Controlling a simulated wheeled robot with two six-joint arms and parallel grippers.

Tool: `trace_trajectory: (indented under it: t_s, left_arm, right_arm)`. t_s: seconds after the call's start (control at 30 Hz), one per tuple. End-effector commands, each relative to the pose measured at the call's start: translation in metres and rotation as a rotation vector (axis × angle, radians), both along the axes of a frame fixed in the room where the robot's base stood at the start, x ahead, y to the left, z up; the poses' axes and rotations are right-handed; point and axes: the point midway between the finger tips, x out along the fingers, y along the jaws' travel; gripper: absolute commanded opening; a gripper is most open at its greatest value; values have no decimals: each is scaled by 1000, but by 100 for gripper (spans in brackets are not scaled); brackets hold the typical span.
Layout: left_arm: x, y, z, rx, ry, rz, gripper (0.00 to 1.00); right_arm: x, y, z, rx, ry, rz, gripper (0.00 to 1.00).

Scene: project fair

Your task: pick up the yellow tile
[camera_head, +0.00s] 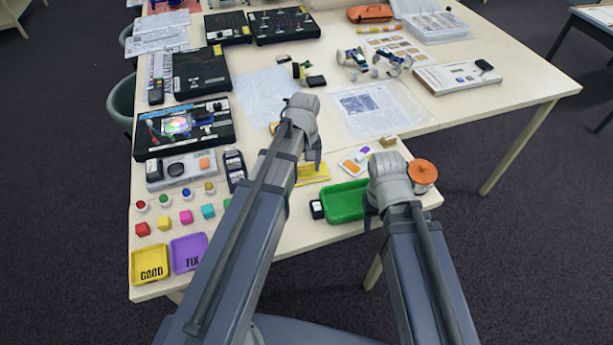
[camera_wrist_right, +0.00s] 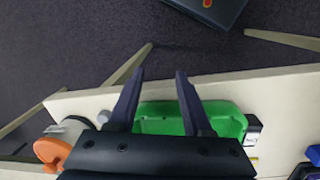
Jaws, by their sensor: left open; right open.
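I cannot tell for sure which thing is the yellow tile. A flat yellow piece (camera_head: 312,173) lies on the table in the head view, partly hidden behind my left arm. A small yellow cube (camera_head: 163,222) stands in a row of coloured cubes at the left. My left gripper (camera_head: 314,160) is open above the table, near the flat yellow piece. My right gripper (camera_head: 369,214) is open at the green tray's right end. In the right wrist view, its two fingers (camera_wrist_right: 158,90) are apart over the tray with nothing between them.
The green tray (camera_head: 343,202) sits near the table's front edge, with a small black-and-white box (camera_head: 317,209) at its left. An orange-topped round item (camera_head: 422,172) stands at the right corner. A yellow GOOD tray (camera_head: 149,263) and purple FIX tray (camera_head: 188,252) are front left. Picture cards (camera_head: 352,166) lie behind.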

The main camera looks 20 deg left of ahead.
Motion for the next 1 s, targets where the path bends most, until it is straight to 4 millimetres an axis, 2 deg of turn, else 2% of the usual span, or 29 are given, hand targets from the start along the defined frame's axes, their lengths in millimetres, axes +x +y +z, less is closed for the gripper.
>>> trace_trajectory:
  t_s: [0.07,0.73,1.0]
  left_arm:
    - [0,0,1,0,0,0,75]
    - [0,0,1,0,0,0,0]
    - [0,0,1,0,0,0,0]
  right_arm:
    - [0,0,1,0,0,0,50]
    - [0,0,1,0,0,0,50]
    - [0,0,1,0,0,0,50]
